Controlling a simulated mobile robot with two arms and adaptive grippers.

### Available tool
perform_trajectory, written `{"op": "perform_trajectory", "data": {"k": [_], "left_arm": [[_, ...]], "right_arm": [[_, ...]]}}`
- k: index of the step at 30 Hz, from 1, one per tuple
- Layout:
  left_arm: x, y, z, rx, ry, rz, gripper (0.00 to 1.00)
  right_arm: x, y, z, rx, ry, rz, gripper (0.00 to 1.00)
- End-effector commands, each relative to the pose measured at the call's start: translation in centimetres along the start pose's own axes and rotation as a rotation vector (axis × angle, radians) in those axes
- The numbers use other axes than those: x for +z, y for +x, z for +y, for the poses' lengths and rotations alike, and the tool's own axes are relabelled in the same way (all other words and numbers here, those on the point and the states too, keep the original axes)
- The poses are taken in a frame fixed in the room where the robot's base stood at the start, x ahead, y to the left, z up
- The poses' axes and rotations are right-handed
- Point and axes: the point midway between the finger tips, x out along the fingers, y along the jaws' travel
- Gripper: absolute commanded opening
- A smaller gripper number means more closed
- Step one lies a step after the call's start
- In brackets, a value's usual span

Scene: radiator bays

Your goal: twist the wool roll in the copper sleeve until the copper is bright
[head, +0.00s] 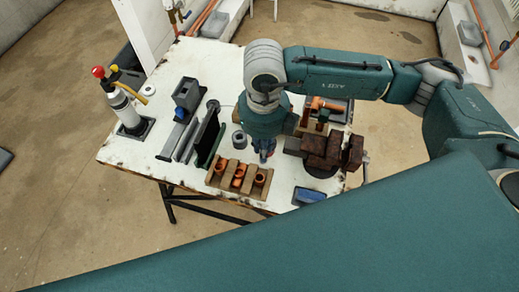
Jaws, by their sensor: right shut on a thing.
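My right gripper (264,152) points down over the table, just behind the right end of a wooden block (217,173) that holds copper fittings. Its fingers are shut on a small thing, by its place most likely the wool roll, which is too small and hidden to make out. A copper sleeve (260,179) stands in the right slot of the block, close in front of the fingertips. I cannot tell whether the roll is inside a sleeve, or how bright the copper is within. My left gripper is not in view.
A rusty vise (325,150) stands right of the gripper, with copper pipe parts (322,104) behind. A grey ring-shaped roll (239,140) and dark upright plates (206,131) stand to the left. A blue-topped pad (309,195) lies front right. The table's (150,152) left part has free room.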

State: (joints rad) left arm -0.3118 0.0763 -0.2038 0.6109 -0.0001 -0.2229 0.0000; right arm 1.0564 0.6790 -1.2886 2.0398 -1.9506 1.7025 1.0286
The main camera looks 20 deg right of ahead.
Motion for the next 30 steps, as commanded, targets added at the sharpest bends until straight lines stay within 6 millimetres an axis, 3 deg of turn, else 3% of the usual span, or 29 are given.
{"op": "perform_trajectory", "data": {"k": [4,10,20,30], "left_arm": [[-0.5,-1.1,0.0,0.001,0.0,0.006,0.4],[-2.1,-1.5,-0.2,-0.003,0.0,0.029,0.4],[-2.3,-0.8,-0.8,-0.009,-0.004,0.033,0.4],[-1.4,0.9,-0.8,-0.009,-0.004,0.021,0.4]], "right_arm": [[-0.4,0.6,0.9,0.003,0.285,0.0,0.0],[-0.6,1.2,1.4,0.006,0.506,-0.003,0.0],[-0.6,2.5,1.5,0.005,0.55,-0.003,0.0],[-0.6,5.6,1.5,0.005,0.548,-0.003,0.0]]}}
